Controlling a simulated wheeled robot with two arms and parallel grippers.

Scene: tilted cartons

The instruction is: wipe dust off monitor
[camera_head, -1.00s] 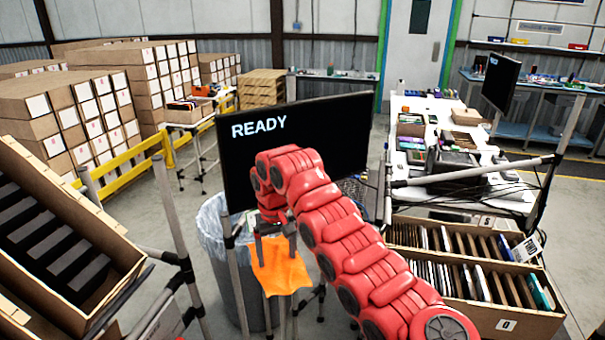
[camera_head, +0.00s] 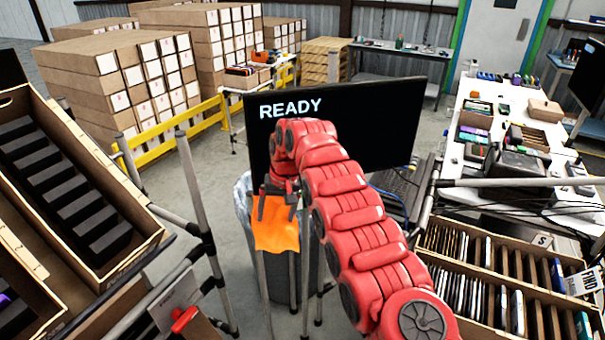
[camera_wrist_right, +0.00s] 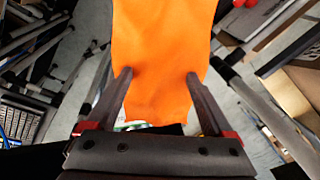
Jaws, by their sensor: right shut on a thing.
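The monitor (camera_head: 385,115) is a dark, flat screen showing the word READY. It stands in the middle of the head view, behind my right arm, which hides part of its lower left. My right gripper (camera_head: 278,200) is in front of the screen's lower left edge, pointing down. It is shut on an orange cloth (camera_head: 276,237), which hangs below it. In the right wrist view, the cloth (camera_wrist_right: 158,50) is between the two fingers (camera_wrist_right: 158,76). I cannot make out dust on the screen. My left gripper is not in view.
A grey bin (camera_head: 310,275) with a clear liner stands under the cloth. Cartons with dark items (camera_head: 118,262) are tilted at the left, and cartons of cards (camera_head: 440,290) are at the lower right. Metal posts (camera_head: 193,190) stand left of the bin. A cluttered white table (camera_head: 555,130) is at the right.

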